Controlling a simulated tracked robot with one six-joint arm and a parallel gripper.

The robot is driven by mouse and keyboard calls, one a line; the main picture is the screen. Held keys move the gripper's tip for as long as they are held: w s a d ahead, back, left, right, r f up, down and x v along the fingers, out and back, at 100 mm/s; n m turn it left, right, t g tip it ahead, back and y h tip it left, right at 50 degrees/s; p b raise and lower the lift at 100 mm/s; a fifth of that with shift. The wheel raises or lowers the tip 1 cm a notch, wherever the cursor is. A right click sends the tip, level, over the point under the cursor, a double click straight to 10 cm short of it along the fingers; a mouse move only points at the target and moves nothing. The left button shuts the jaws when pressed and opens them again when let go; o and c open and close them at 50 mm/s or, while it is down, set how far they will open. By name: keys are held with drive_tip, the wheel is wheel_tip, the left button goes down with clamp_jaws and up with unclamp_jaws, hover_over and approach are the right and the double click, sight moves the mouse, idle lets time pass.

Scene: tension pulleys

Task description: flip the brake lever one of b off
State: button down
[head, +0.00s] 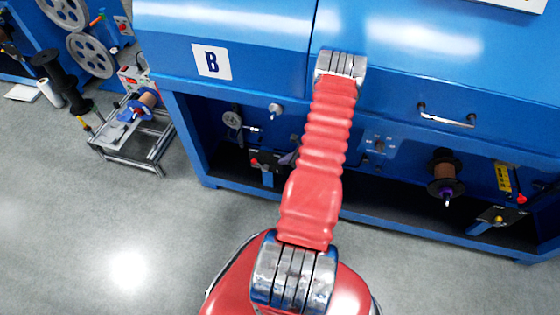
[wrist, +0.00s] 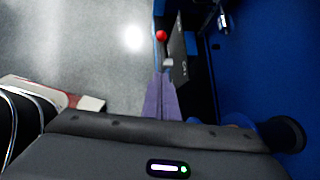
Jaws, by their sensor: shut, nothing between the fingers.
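The blue machine marked with a B label (head: 212,61) has a brake lever with a red knob (head: 254,162) on a black plate (head: 268,159) in its lower left opening. In the wrist view the red knob (wrist: 161,36) is beyond my fingertips, beside the black plate (wrist: 179,52) with white lettering. A short silver piece (wrist: 168,62) lies between knob and fingertips. My gripper (wrist: 160,76) has its purple fingers shut and empty, pointing toward the lever; I cannot tell if they touch it. In the head view my gripper (head: 290,158) is mostly hidden behind my arm.
A second black brake plate (head: 501,216) with a red knob (head: 521,198) is at the right. A spool (head: 445,178) and a dial gauge (head: 232,120) are in the openings. A metal cart (head: 160,153) stands left. The floor (head: 90,230) in front is clear.

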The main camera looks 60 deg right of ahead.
drive_tip(key=w+r+x, duration=0.1)
drive_tip(key=w+x, duration=0.1)
drive_tip(key=x, duration=0.9)
drive_tip(key=shift+w+a+r, duration=0.15)
drive_tip(key=shift+w+a, duration=0.1)
drive_tip(key=shift+d, duration=0.1)
